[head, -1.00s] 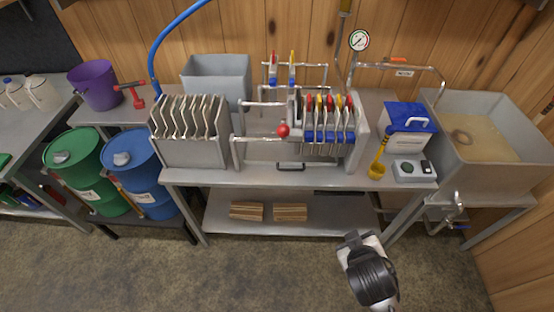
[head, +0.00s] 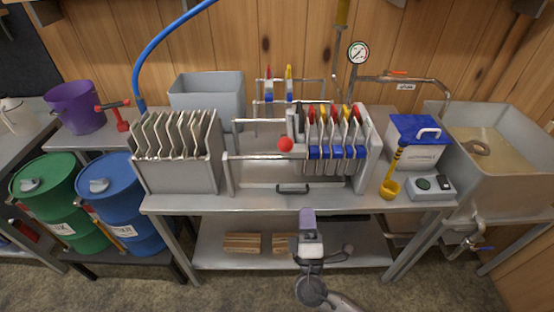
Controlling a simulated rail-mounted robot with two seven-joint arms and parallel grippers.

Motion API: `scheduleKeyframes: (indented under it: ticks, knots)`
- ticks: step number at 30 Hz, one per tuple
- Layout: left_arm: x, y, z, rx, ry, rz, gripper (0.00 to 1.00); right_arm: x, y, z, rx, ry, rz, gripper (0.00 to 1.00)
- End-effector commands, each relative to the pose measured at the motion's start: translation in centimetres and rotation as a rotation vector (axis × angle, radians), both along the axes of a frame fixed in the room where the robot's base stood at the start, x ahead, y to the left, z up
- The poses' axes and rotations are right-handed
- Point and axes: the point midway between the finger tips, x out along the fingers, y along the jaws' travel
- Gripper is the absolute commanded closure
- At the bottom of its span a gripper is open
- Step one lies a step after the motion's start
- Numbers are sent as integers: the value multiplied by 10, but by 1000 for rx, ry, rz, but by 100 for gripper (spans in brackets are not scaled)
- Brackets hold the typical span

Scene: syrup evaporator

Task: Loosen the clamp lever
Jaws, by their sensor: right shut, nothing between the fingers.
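The clamp lever shows as a red ball knob (head: 286,144) at the left end of the plate pack on the filter press (head: 228,175). Its shaft is hard to make out. My right gripper (head: 307,217) is shut and empty. It is in front of the bench edge, below the knob in the picture and apart from it. My left gripper is not in view.
A rack of plates (head: 180,175) stands left of the press. A yellow ladle (head: 389,188), a small scale (head: 430,188) and a blue-lidded box (head: 415,150) stand to its right. A black handle (head: 292,189) lies at the bench front. Wood bundles (head: 243,243) lie on the lower shelf.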

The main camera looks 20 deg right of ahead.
Motion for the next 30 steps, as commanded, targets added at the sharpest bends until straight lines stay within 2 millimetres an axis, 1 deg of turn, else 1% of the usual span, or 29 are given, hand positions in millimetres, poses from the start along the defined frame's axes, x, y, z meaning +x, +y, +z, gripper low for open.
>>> scheduleKeyframes:
  ticks: [4, 9, 23, 26, 30]
  knots:
    - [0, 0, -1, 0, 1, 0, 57, -1, 16, 8, -97, -39, 60, 100]
    - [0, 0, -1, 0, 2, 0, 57, 1, 25, 7, -112, -32, 114, 100]
    - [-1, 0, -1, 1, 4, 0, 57, 3, 25, 9, -101, -33, 121, 100]
    - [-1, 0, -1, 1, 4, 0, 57, 9, 24, 13, -100, -33, 121, 100]
    - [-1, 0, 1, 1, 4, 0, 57, 27, 21, 26, -101, -36, 119, 100]
